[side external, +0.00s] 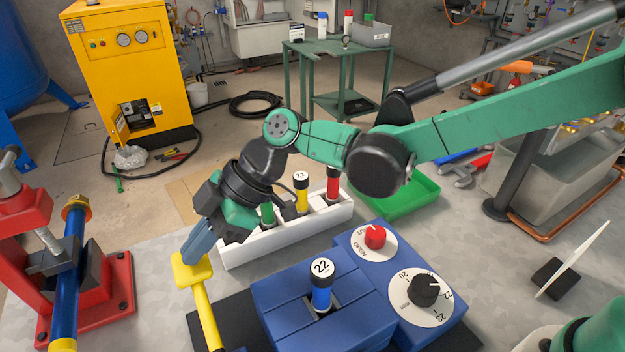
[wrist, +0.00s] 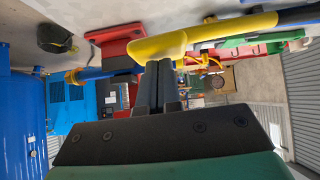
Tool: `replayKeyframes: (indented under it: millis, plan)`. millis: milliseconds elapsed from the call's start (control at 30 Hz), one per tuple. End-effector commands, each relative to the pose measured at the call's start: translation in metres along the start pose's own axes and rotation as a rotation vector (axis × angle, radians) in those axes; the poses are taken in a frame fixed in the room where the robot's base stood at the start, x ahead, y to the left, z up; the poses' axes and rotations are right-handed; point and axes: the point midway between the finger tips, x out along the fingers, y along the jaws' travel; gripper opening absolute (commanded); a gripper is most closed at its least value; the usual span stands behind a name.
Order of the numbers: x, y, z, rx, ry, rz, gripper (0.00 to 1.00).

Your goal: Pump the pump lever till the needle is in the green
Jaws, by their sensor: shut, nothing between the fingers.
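The pump lever (side external: 195,270) is yellow, with a flat paddle end and a bar running down towards the picture's lower edge. The paddle also shows across the upper middle of the wrist view (wrist: 178,42). My gripper (side external: 192,254) is shut and empty, its blue-grey fingers pointing down at the paddle. The fingertips (wrist: 158,66) look at or against the paddle; I cannot tell whether they touch. I can make out no gauge needle or green band in either view.
A blue block (side external: 275,300) with a plunger marked 22, a red knob (side external: 375,237) and a black dial (side external: 424,289) stands right of the lever. A white rack (side external: 325,217) is behind it. A red clamp (side external: 115,290) stands left. A thin white panel (side external: 578,258) stands at right.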

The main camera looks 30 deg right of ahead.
Motion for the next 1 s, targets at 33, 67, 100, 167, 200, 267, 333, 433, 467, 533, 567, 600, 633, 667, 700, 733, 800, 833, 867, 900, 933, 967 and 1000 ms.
replayKeyframes:
  millis: [33, 67, 100, 167, 200, 267, 333, 433, 467, 533, 567, 600, 633, 667, 700, 733, 800, 833, 867, 900, 933, 967, 1000]
  plan:
    - [0.004, -0.001, 0.004, -0.011, -0.020, 0.003, 0.00]
    - [0.004, -0.001, 0.004, -0.011, -0.020, 0.003, 0.00]
    - [0.004, -0.001, 0.004, -0.012, -0.020, 0.003, 0.00]
    - [0.004, -0.001, 0.004, -0.012, -0.020, 0.003, 0.00]
    - [0.004, -0.001, 0.004, -0.012, -0.020, 0.003, 0.00]
    - [0.003, -0.001, 0.003, -0.013, -0.019, 0.002, 0.00]
    - [0.000, -0.001, -0.001, -0.013, -0.018, 0.002, 0.00]
    - [-0.010, -0.002, -0.011, -0.010, -0.013, 0.002, 0.00]
    - [-0.014, -0.002, -0.015, -0.008, -0.010, 0.001, 0.00]
    - [-0.025, -0.003, -0.026, -0.005, -0.004, 0.001, 0.00]
    - [-0.030, -0.003, -0.031, -0.003, -0.001, 0.001, 0.00]
    - [-0.041, -0.002, -0.029, 0.000, -0.002, 0.003, 0.00]
    - [-0.049, -0.002, -0.029, 0.000, -0.002, 0.004, 0.00]
    - [-0.057, -0.003, -0.029, 0.000, -0.002, 0.005, 0.00]
    - [-0.067, -0.003, -0.029, 0.002, -0.002, 0.005, 0.00]
    - [-0.073, -0.003, -0.029, 0.001, -0.002, 0.004, 0.00]
    - [-0.088, -0.003, -0.029, 0.002, 0.000, 0.005, 0.00]
    - [-0.094, -0.004, -0.030, 0.001, 0.000, 0.004, 0.00]
    - [-0.100, -0.004, -0.030, 0.001, -0.001, 0.004, 0.00]
    - [-0.106, -0.004, -0.030, 0.001, 0.000, 0.004, 0.00]
    - [-0.110, -0.004, -0.030, 0.001, 0.000, 0.004, 0.00]
    - [-0.114, -0.004, -0.030, 0.000, 0.000, 0.004, 0.00]
    - [-0.119, -0.004, -0.030, 0.000, -0.001, 0.003, 0.00]
